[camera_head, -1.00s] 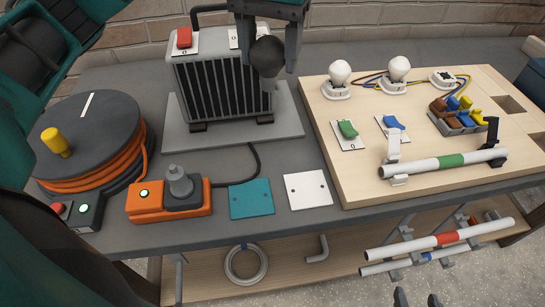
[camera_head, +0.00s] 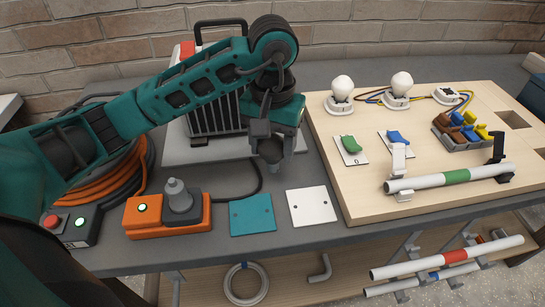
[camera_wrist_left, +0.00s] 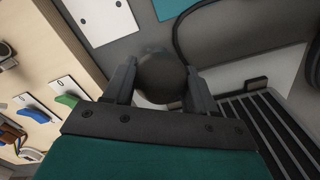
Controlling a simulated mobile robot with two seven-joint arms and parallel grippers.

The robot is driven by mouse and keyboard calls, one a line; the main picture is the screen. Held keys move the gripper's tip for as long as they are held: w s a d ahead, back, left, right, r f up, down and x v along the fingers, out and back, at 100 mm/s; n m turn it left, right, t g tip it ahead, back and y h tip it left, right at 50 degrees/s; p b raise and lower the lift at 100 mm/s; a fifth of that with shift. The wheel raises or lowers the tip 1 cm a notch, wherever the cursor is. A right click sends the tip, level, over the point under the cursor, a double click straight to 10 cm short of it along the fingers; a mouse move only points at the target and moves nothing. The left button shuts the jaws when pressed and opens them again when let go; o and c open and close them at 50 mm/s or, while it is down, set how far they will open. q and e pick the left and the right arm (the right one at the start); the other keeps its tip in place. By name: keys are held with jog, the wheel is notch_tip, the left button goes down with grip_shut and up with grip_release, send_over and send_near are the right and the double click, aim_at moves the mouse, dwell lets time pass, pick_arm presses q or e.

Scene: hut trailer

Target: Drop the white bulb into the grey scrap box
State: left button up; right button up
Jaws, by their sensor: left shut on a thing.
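My left gripper (camera_head: 270,148) points down over the bench, in front of the ribbed heater's right side. It is shut on a dark, round bulb-like thing (camera_wrist_left: 162,77), which looks dark grey rather than white in the left wrist view. In the head view the fingers and wrist partly hide it. Two white bulbs stand upright in sockets on the wooden board, a left one (camera_head: 342,88) and a right one (camera_head: 402,82). I cannot make out a grey scrap box for certain. My right gripper is not seen.
The heater (camera_head: 215,110) stands behind my left arm. An orange box (camera_head: 150,217) with a grey peg, a teal plate (camera_head: 252,214) and a white plate (camera_head: 311,206) lie along the front edge. A dark blue-grey object (camera_head: 535,78) is cut off at the right edge.

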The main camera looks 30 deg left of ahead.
aim_at(273, 159)
pick_arm(q)
jog(key=shift+f, duration=1.75)
jog(key=shift+f+b, duration=0.25)
jog(key=shift+b, duration=0.05)
jog(key=o, duration=1.2)
jog(key=shift+r, duration=0.1)
